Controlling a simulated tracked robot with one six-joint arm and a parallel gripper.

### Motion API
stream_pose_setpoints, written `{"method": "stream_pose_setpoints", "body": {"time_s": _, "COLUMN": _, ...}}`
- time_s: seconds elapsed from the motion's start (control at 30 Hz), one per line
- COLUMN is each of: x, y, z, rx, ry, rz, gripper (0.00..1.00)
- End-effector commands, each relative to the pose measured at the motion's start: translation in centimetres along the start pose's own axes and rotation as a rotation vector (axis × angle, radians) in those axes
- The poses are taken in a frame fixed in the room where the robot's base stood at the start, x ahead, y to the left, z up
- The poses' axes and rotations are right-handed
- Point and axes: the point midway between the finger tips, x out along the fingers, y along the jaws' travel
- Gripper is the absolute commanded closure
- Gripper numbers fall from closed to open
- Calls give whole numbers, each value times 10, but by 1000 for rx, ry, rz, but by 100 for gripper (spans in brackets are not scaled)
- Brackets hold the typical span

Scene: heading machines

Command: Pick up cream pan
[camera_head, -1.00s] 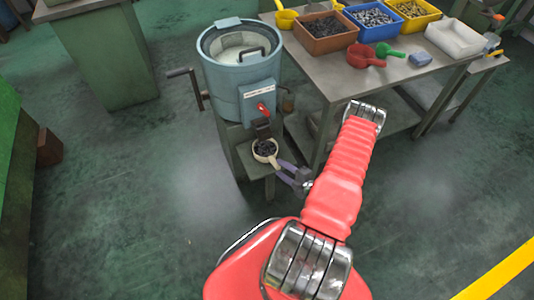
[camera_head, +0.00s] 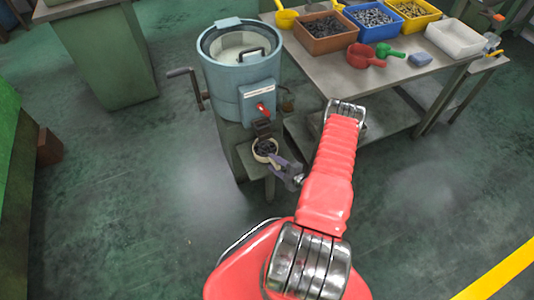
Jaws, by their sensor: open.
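The cream pan (camera_head: 265,149) is a small round pan with dark pieces in it. It stands on a small shelf under the spout of a blue drum machine (camera_head: 240,85). My gripper (camera_head: 275,161), with purple-grey fingers, is at the pan's lower right edge, reaching in from the right. The fingers are open. At this size I cannot tell whether they touch the pan or straddle its handle. The pan's handle is not clearly visible and may be hidden by the fingers.
A metal table (camera_head: 312,66) at the upper right holds a brown bin (camera_head: 325,46), blue and yellow bins, a white tray (camera_head: 455,39), and red (camera_head: 362,62) and green scoops. My arm passes close to its front leg. A crank (camera_head: 185,73) juts left from the machine. Floor is clear in front.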

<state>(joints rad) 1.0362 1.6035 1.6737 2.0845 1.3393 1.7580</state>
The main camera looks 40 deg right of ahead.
Motion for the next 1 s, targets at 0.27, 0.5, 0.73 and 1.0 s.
{"method": "stream_pose_setpoints", "body": {"time_s": 0.27, "x": 0, "y": 0, "z": 0, "rx": 0, "ry": 0, "rz": 0, "gripper": 59}}
{"method": "stream_pose_setpoints", "body": {"time_s": 0.5, "x": 0, "y": 0, "z": 0, "rx": 0, "ry": 0, "rz": 0, "gripper": 65}}
{"method": "stream_pose_setpoints", "body": {"time_s": 0.73, "x": -1, "y": 0, "z": 0, "rx": 0, "ry": 0, "rz": 0, "gripper": 81}}
{"method": "stream_pose_setpoints", "body": {"time_s": 1.0, "x": -1, "y": 0, "z": 0, "rx": 0, "ry": 0, "rz": -1, "gripper": 100}}
